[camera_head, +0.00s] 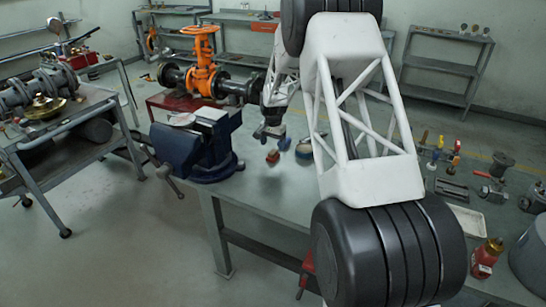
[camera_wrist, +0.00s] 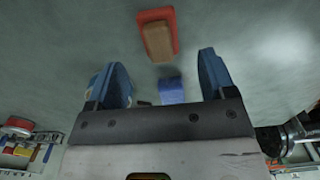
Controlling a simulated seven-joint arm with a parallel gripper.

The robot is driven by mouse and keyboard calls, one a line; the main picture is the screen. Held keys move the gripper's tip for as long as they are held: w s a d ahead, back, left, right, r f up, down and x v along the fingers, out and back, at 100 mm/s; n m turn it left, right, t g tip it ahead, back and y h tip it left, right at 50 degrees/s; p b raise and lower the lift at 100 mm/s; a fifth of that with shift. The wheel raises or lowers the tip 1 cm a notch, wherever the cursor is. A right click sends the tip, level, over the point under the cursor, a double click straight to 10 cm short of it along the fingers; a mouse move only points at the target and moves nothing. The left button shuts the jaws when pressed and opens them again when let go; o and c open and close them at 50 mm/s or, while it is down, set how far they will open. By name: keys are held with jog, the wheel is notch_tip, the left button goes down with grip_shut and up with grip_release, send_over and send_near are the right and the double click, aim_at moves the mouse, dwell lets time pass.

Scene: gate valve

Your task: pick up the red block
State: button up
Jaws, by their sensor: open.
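The red block (camera_wrist: 143,17) lies beyond my fingertips at the top of the wrist view, with a brown-orange face towards the camera. In the head view a small red-brown piece (camera_head: 272,157), likely the same block, is on the bench just below my gripper (camera_head: 273,137). In the wrist view my gripper (camera_wrist: 160,68) is open, with its two blue fingers apart and nothing between their tips. The block is ahead of the fingers and not touched by them in that view. A blue block (camera_wrist: 171,90) shows lower down between the fingers, partly hidden by the gripper body.
A blue vise (camera_head: 190,150) stands left of my gripper on the bench (camera_head: 255,190). An orange gate valve (camera_head: 203,70) on dark pipe is behind it. Tools and a red bottle (camera_head: 486,258) are further right.

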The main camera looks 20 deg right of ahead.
aim_at(273, 151)
jog(key=shift+f, duration=0.25)
jog(key=shift+f, duration=2.55)
jog(key=c, duration=1)
jog(key=shift+r, duration=0.2)
jog(key=shift+c, duration=0.2)
jog(key=shift+r, duration=0.6)
jog(key=shift+s+r, duration=0.25)
jog(key=shift+r, duration=0.3)
jog(key=shift+s+r, duration=0.25)
jog(key=shift+r, duration=0.3)
jog(key=s, duration=0.5)
jog(key=s+a+r, duration=0.1)
jog(key=s, duration=0.4)
jog(key=s+a, duration=0.1)
jog(key=s, duration=0.4)
jog(key=shift+a+r, duration=0.15)
